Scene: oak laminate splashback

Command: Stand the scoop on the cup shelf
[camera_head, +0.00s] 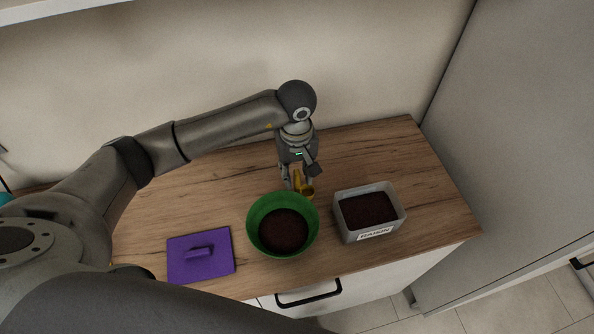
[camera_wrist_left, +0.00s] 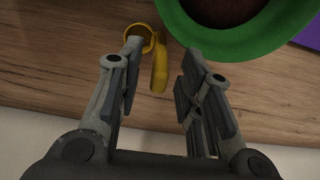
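The yellow scoop (camera_head: 308,190) is on the wooden counter, just behind the green bowl. In the left wrist view the scoop's handle (camera_wrist_left: 160,68) lies between the fingertips, nearer the left one, with a gap to the right one. The scoop's round cup (camera_wrist_left: 139,31) is by the left fingertip; whether they touch I cannot tell. My left gripper (camera_head: 297,182) points down over the scoop and is open; it also shows in the left wrist view (camera_wrist_left: 163,55). My right gripper is out of view. I cannot identify the cup shelf for certain.
The green bowl (camera_head: 255,212) with dark contents stands in front of my left gripper. A grey labelled bin (camera_head: 345,227) with dark contents stands right of it. A purple lid with a handle (camera_head: 215,265) lies left. A pale ledge (camera_head: 40,10) crosses the top left. The counter's back right is clear.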

